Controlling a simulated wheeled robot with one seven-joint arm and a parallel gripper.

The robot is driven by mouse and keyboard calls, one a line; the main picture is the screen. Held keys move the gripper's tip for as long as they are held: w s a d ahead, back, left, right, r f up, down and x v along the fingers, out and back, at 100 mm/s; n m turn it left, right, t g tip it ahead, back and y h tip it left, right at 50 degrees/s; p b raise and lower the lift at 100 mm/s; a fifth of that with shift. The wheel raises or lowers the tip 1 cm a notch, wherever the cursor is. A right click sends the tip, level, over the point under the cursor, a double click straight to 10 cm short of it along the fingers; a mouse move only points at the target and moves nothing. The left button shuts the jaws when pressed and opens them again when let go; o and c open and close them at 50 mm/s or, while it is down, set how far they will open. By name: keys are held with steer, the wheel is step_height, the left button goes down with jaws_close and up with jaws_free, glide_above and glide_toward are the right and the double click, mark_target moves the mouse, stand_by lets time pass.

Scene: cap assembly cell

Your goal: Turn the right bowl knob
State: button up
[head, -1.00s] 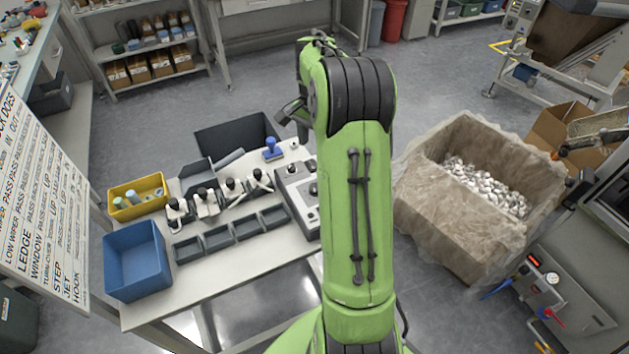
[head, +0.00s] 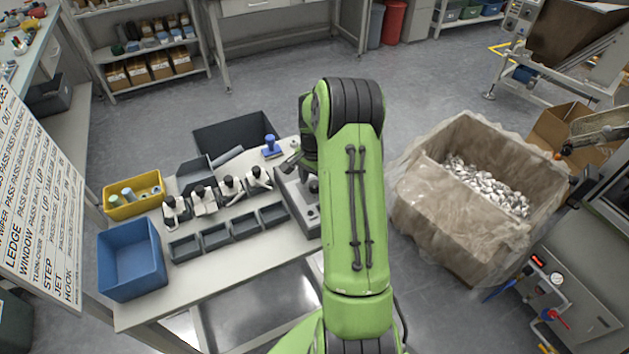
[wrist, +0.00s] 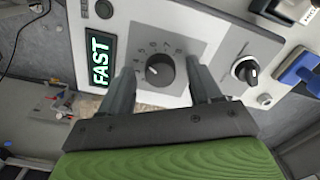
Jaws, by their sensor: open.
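My gripper (wrist: 161,72) is open, one finger on each side of this knob, with a visible gap on both sides. A second black-and-silver knob (wrist: 246,71) is to the right on a grey panel. I cannot read a label that says which is the right bowl knob. In the head view the grey control box (head: 287,188) stands at the table's right end, partly behind my arm, which hides the fingers.
A blue-handled object (head: 271,147) stands behind the box. Left of it are several joystick-like pieces (head: 230,186), small grey trays (head: 216,237), a blue bin (head: 130,258) and a yellow bin (head: 133,194). A large lined carton (head: 445,225) stands to the right.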

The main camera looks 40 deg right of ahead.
steer(key=shift+c, duration=0.4)
steer(key=c, duration=1)
steer(key=shift+o, duration=0.2)
steer(key=shift+n, duration=2.8)
steer(key=o, duration=1)
steer(key=shift+o, duration=0.2)
